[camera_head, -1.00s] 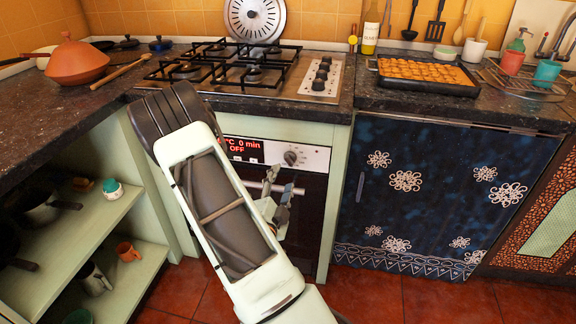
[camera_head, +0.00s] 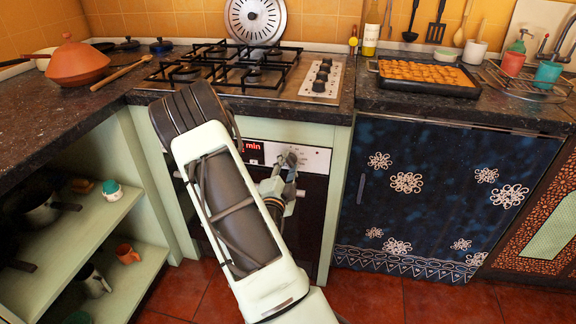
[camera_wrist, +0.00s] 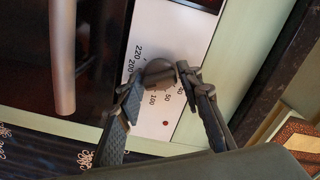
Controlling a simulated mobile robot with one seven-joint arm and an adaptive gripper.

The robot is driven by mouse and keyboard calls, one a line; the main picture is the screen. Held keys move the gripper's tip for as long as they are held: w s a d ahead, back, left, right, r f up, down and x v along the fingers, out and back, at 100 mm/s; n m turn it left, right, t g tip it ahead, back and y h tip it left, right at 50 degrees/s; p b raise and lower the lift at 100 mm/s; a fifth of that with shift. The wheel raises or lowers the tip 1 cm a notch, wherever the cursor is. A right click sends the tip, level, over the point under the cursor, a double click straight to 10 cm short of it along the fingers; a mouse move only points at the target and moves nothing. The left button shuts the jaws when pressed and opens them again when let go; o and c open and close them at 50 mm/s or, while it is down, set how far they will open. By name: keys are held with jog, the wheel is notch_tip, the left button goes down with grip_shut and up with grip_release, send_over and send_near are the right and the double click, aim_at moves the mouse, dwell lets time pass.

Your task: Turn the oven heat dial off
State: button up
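The oven heat dial (camera_wrist: 158,73) is a dark round knob on a white panel with printed temperature numbers, seen in the wrist view. My gripper (camera_wrist: 160,80) is open, with one finger on each side of the dial. The fingertips are very close to its rim; whether they touch cannot be told. In the head view my gripper (camera_head: 287,163) is at the front of the oven's control panel (camera_head: 320,158) and covers the dial. The dial's pointer cannot be made out. My arm hides much of the oven, and only part of the red display (camera_head: 253,147) shows.
The oven's bar handle (camera_wrist: 63,55) runs beside the panel in the wrist view. Above the oven, the dark countertop edge (camera_head: 300,110) juts over it, with a gas hob (camera_head: 225,75) on top. A blue patterned cupboard door (camera_head: 440,200) stands to the right.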

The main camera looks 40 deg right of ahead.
jog(key=c, duration=0.7)
